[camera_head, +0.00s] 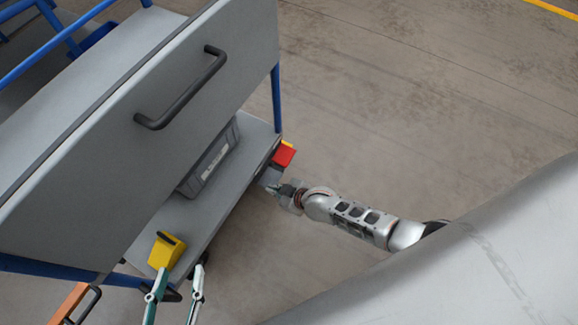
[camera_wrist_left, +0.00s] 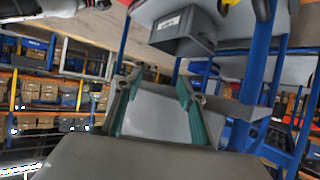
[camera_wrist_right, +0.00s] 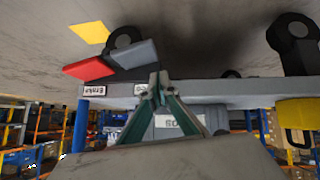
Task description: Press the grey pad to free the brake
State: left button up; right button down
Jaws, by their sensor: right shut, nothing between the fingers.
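The grey pad (camera_head: 270,177) sits low on the near right corner of the trolley, beside a red pad (camera_head: 284,156). In the right wrist view, which looks upside down, the grey pad (camera_wrist_right: 136,54) is right of the red pad (camera_wrist_right: 90,68). My right gripper (camera_head: 272,188) is shut and empty, its tips (camera_wrist_right: 158,80) close to the grey pad; I cannot tell whether they touch it. A label reading "Brake" (camera_wrist_right: 94,90) is by the red pad; another label is partly hidden by the fingertips. My left gripper (camera_head: 180,268) is open and empty at the trolley's near left.
The trolley has a large grey panel with a dark handle (camera_head: 182,90). Its lower shelf (camera_head: 173,215) holds a grey box (camera_head: 210,160). The floor (camera_head: 400,100) to the right is clear.

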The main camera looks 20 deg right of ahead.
pick_arm(q)
jog(key=shift+m+g+y, duration=0.4)
jog(key=shift+m+y, duration=0.1)
jog(key=a+p, duration=0.1)
jog(key=s+a+f+p, duration=0.1)
jog(key=a+f+p, duration=0.1)
jog(key=shift+s+a+f+p, duration=0.2)
jog(key=shift+s+a+p, duration=0.05)
jog(key=shift+a+p, duration=0.1)
pick_arm(e)
jog(key=v, duration=0.8)
jog(key=shift+s, duration=0.45)
jog(key=shift+f, duration=0.15)
